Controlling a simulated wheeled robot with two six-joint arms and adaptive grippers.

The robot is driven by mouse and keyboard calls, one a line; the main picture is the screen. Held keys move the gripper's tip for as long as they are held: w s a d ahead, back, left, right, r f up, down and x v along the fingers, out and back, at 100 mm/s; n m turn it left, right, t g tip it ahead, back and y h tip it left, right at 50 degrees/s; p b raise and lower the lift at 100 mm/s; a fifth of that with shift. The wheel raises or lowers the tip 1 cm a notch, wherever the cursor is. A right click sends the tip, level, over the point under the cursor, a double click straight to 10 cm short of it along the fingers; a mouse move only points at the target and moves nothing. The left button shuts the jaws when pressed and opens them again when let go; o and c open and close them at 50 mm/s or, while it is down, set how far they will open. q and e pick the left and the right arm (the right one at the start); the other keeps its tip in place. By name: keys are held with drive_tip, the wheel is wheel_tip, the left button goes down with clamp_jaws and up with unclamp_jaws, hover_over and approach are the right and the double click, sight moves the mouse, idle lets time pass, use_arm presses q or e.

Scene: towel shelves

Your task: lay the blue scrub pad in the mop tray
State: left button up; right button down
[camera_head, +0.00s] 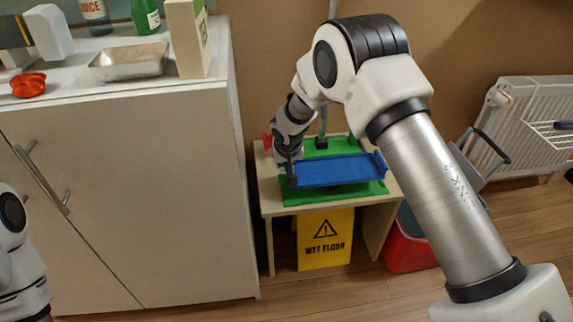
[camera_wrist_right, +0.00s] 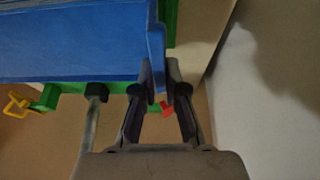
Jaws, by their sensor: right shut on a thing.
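The blue scrub pad (camera_head: 332,170) is a wide, flat blue piece with a raised right end, seen over the green mop tray (camera_head: 375,188) on a small table. My right gripper (camera_head: 291,172) is at the pad's left end. In the right wrist view, the fingers (camera_wrist_right: 163,75) are shut on an edge of the pad (camera_wrist_right: 75,40). Green parts of the tray (camera_wrist_right: 171,18) show beyond the pad's edge. The pad hides most of the tray's middle, and I cannot tell whether they touch. My left gripper is out of view; only part of that arm shows at the left.
The small wooden table (camera_head: 270,200) stands beside a white cabinet (camera_head: 130,180). A yellow wet floor sign (camera_head: 325,240) is below its front edge. A red bin (camera_head: 405,245) stands to its right, and a white rack (camera_head: 530,125) leans by the wall.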

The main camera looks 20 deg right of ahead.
sight(286, 185)
drive_tip(key=shift+f+b, duration=1.3)
drive_tip(key=shift+f, duration=0.35)
drive_tip(key=shift+f+b, duration=0.7)
drive_tip(key=shift+f, duration=0.05)
idle(0.4)
drive_tip(key=c, duration=1.2)
unclamp_jaws()
drive_tip(key=shift+o, duration=0.2)
